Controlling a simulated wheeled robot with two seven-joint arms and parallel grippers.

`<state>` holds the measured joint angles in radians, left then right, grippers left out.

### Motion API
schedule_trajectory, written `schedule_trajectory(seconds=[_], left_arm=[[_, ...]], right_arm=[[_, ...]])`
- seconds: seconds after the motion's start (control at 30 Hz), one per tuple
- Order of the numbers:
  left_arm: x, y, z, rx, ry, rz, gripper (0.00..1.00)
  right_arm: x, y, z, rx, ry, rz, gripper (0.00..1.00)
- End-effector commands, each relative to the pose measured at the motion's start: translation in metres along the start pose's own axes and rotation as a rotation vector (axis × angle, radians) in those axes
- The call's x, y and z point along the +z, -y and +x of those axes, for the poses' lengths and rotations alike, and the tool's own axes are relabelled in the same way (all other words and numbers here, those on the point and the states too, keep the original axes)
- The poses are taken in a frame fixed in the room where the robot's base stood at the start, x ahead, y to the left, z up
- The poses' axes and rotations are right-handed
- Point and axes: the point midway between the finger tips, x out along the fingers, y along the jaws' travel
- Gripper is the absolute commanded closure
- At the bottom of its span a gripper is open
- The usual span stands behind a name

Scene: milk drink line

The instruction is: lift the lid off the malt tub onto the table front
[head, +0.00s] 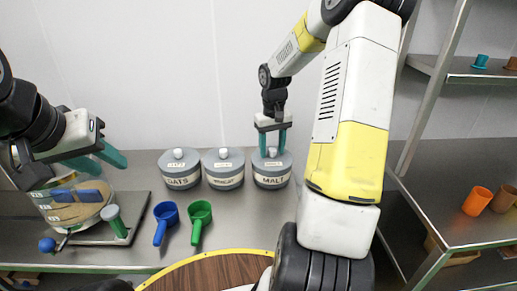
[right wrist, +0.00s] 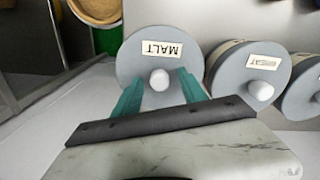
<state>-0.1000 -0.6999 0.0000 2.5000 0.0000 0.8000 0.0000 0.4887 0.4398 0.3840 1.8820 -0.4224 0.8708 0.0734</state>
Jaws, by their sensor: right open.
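The malt tub (head: 272,182) stands at the right end of a row of three grey tubs on the steel table. Its grey lid (right wrist: 139,46) is on, with a MALT label and a white knob (right wrist: 160,80). My right gripper (head: 273,146) is above this lid, pointing down, with its teal fingers open. In the right wrist view its fingers (right wrist: 158,95) stand on either side of the knob, apart from it. My left gripper (head: 113,160) is at the far left, away from the tubs; its teal fingers appear spread, with nothing seen between them.
The oats tub (head: 180,181) and a middle tub (head: 223,180) stand left of the malt tub. A blue scoop (head: 165,220) and a green scoop (head: 199,219) lie in front. The table front (head: 245,225) below the malt tub is bare.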

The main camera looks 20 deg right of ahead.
Motion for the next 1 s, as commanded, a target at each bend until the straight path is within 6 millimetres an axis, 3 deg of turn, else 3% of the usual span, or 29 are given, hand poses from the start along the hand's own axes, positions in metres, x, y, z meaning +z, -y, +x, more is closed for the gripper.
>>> schedule_trajectory(seconds=[0.2,0.4,0.47,1.0], left_arm=[[0.0000,0.0000,0.0000,0.000,0.000,0.000,0.64],[0.0000,0.0000,0.0000,0.000,0.000,0.000,0.64],[0.0000,0.0000,0.0000,0.000,0.000,0.000,0.64],[0.0000,0.0000,0.0000,0.000,0.000,0.000,0.64]], right_arm=[[-0.0001,-0.0001,0.0003,0.001,-0.001,0.000,0.52],[-0.0001,-0.0001,0.0001,0.001,-0.001,0.000,0.92],[-0.0001,-0.0002,0.0000,0.001,-0.001,0.000,1.00],[-0.0004,-0.0005,-0.0090,0.002,-0.002,0.000,1.00]])
